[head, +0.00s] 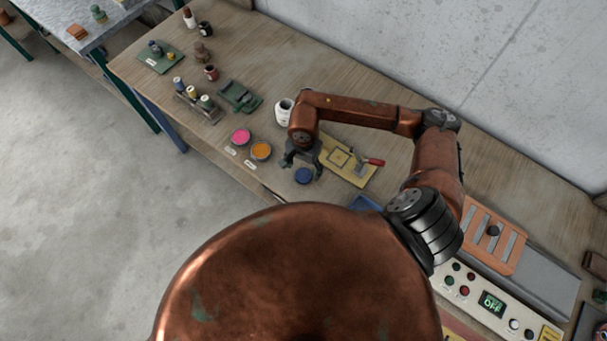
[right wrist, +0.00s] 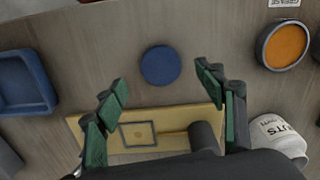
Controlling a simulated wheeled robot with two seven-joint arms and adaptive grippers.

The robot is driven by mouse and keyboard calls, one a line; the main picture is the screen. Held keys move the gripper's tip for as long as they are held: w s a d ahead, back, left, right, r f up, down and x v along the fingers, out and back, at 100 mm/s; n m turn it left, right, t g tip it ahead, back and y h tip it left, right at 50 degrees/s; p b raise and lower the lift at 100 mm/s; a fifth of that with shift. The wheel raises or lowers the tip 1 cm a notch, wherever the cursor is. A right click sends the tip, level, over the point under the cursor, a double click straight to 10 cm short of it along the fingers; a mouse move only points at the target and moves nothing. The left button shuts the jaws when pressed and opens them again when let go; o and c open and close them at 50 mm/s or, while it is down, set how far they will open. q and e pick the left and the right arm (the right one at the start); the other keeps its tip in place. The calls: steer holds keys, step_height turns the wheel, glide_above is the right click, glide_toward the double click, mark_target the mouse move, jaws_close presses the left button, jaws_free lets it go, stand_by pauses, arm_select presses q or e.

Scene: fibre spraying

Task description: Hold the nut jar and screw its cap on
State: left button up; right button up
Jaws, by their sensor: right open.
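The white nut jar (head: 281,117) stands on the bench behind my right gripper, with a dark round top that looks like an open mouth. Its label, partly reading "UTS", shows at the lower right of the right wrist view (right wrist: 276,128), partly cut off by my gripper. A blue round cap (head: 304,177) lies flat on the bench near the front edge. In the right wrist view the cap (right wrist: 160,65) lies just beyond and between the fingertips, not touched. My right gripper (head: 301,160) is open and empty above the bench (right wrist: 160,82). My left gripper is not in view.
A yellow board (head: 340,171) with a red-handled clamp lies right of the cap. Pink (head: 241,136) and orange (head: 261,150) dishes sit to its left. A blue tray (right wrist: 25,82) is at the left of the wrist view. A control panel (head: 492,303) is at lower right.

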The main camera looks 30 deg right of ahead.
mark_target(304, 175)
step_height(304, 175, down, 5)
steer(key=shift+w+d+r+p, duration=0.1)
steer(key=shift+p, duration=0.5)
steer(key=shift+c, duration=0.2)
steer(key=c, duration=0.8)
